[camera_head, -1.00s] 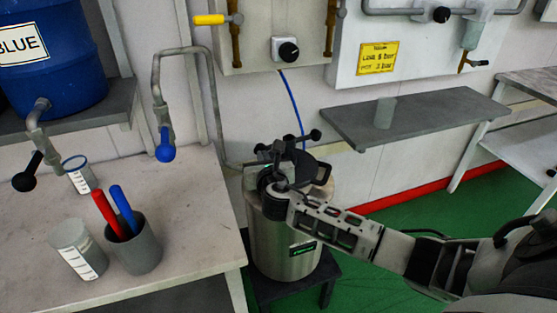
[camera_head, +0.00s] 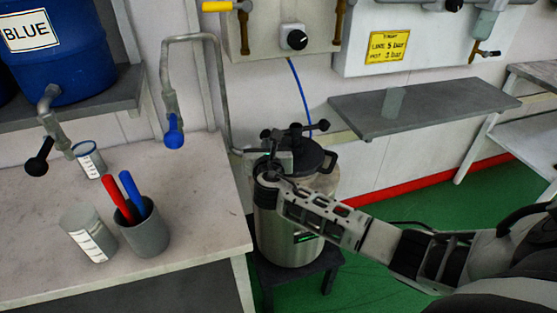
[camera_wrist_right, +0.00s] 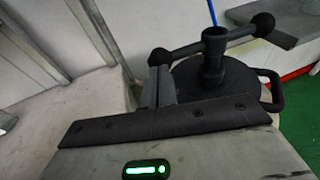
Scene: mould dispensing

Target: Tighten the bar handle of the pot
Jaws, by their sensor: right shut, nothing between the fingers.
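The steel pot (camera_head: 285,240) stands on a low dark stool and has a black lid (camera_head: 312,157). The black bar handle (camera_head: 297,129) with ball ends sits across the top of the lid's central post. It also shows in the right wrist view (camera_wrist_right: 213,42). My right gripper (camera_head: 284,158) is shut and empty at the left side of the lid, below the bar. In the right wrist view its fingers (camera_wrist_right: 160,86) are left of the central post, below the bar's left ball; whether they touch anything is unclear. My left gripper is out of view.
A table (camera_head: 190,240) at left holds a grey cup (camera_head: 143,232) with red and blue sticks, and two labelled beakers. A grey shelf (camera_head: 440,105) is on the wall at right.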

